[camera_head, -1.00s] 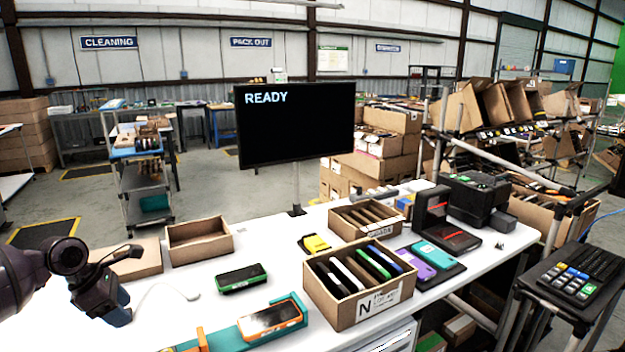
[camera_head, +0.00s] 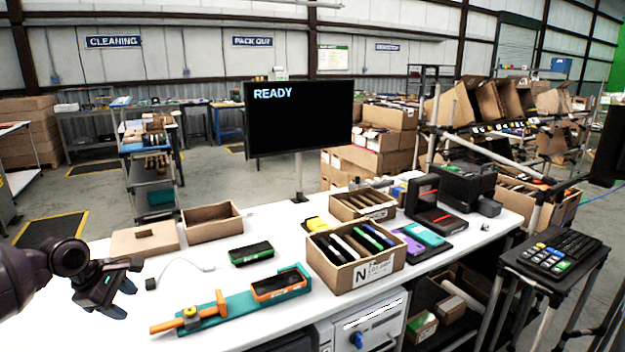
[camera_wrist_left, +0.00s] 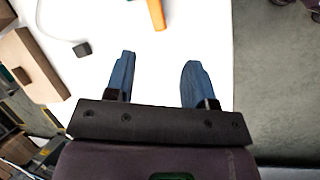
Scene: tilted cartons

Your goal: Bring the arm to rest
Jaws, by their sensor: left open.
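My left gripper (camera_head: 122,299) is at the lower left of the head view, over the left end of the white table (camera_head: 185,330). Its two blue fingers are apart and nothing is between them. The left wrist view shows the same open fingers (camera_wrist_left: 158,62) above the bare white table top. My right gripper is in neither view.
A cardboard lid (camera_head: 146,240) and an empty carton (camera_head: 212,236) lie behind the gripper. A teal fixture (camera_head: 240,303) holds an orange-edged device (camera_head: 281,285), right of the gripper. A green-edged device (camera_head: 251,254) and a carton of devices (camera_head: 358,275) lie further right.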

